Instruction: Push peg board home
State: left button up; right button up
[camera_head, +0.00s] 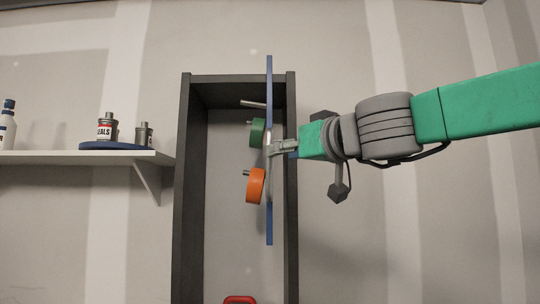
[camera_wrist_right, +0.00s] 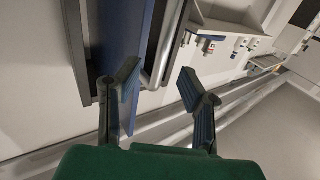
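The peg board (camera_head: 269,85) is a thin blue panel, seen nearly edge-on, standing out in front of a tall dark open frame (camera_head: 186,200). A green roll (camera_head: 257,133) and an orange roll (camera_head: 256,186) hang on its left side. My right gripper (camera_head: 272,147) comes in from the right and is at the board's middle. In the right wrist view, its two fingers (camera_wrist_right: 160,82) are spread apart, with the blue board (camera_wrist_right: 108,35) at the left finger and a silver bar (camera_wrist_right: 163,45) showing beyond the gap. Contact is unclear. My left gripper is out of view.
A white shelf (camera_head: 80,157) at the left holds cans (camera_head: 107,127) on a blue tray and a white bottle (camera_head: 7,125). A red object (camera_head: 239,299) shows at the frame's bottom. The wall right of the frame is clear.

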jog(key=p+x, duration=0.1)
jog(key=x, duration=0.4)
jog(key=shift+w+a, duration=0.25)
jog(key=shift+a, duration=0.05)
grip_shut()
